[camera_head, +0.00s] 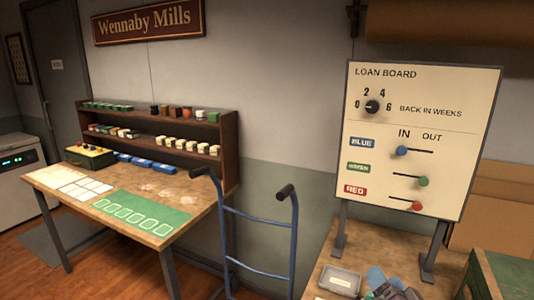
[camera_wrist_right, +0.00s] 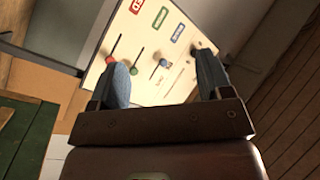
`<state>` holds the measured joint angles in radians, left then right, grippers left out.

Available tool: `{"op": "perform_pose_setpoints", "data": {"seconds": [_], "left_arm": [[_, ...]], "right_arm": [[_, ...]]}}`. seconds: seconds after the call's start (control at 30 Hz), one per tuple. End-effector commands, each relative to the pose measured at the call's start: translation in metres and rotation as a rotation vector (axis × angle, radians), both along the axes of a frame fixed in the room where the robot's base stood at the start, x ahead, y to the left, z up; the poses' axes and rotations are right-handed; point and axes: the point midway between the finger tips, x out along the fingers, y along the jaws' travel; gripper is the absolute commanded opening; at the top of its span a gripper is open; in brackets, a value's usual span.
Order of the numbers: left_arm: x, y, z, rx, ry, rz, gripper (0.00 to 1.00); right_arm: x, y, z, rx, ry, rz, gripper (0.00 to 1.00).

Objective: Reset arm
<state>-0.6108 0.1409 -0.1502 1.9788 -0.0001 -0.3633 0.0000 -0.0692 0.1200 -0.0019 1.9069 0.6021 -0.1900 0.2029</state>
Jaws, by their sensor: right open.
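My right gripper (camera_head: 385,280) shows at the bottom right of the head view, low in front of the loan board (camera_head: 470,110). In the right wrist view its two blue-grey fingers (camera_wrist_right: 163,82) are spread apart, with nothing between them but the board behind. The blue slider knob (camera_head: 401,151) is at the IN end. The green knob (camera_head: 423,182) and red knob (camera_head: 416,205) are towards OUT. My left gripper is not in view.
A small grey tray (camera_head: 340,281) lies on the board's table, left of my right gripper. A green box (camera_head: 510,275) is at the right edge. A blue hand truck (camera_head: 258,235) stands between this table and the wooden workbench (camera_head: 60,180) with shelves.

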Motion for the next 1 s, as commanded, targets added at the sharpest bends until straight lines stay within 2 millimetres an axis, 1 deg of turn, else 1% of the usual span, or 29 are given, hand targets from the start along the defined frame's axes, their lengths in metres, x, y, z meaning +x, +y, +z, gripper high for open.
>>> {"op": "perform_pose_setpoints", "data": {"seconds": [0.03,0.1,0.17,0.2,0.27,0.3,0.37,0.4,0.5,0.6,0.7,0.8,1.0], "left_arm": [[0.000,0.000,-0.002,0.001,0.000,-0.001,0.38],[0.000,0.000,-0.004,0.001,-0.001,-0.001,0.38],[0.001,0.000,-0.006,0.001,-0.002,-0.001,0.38],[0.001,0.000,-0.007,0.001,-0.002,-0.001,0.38],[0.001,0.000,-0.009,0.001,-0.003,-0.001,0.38],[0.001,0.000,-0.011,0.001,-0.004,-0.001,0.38],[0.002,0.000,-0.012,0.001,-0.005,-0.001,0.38],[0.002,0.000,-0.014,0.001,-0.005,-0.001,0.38],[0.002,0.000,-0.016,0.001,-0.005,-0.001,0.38],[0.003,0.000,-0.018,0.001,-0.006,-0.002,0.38],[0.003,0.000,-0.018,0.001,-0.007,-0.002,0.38],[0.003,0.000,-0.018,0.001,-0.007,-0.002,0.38],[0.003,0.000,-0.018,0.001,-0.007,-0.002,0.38]], "right_arm": [[-0.013,0.001,-0.022,-0.120,0.048,-0.006,0.72],[-0.032,0.002,-0.052,-0.297,0.119,-0.012,0.72],[-0.051,0.002,-0.078,-0.438,0.180,-0.011,0.72],[-0.066,0.001,-0.095,-0.527,0.224,-0.009,0.72],[-0.090,0.000,-0.122,-0.644,0.291,-0.001,0.72],[-0.107,-0.002,-0.138,-0.703,0.334,0.005,0.72],[-0.131,-0.003,-0.158,-0.760,0.386,0.012,0.72],[-0.146,-0.003,-0.170,-0.784,0.415,0.019,0.72],[-0.181,-0.003,-0.195,-0.799,0.479,0.039,0.72],[-0.209,-0.004,-0.213,-0.791,0.534,0.054,0.72],[-0.225,-0.007,-0.223,-0.788,0.566,0.057,0.72],[-0.232,-0.008,-0.227,-0.786,0.580,0.058,0.72],[-0.232,-0.008,-0.227,-0.786,0.580,0.058,0.72]]}}
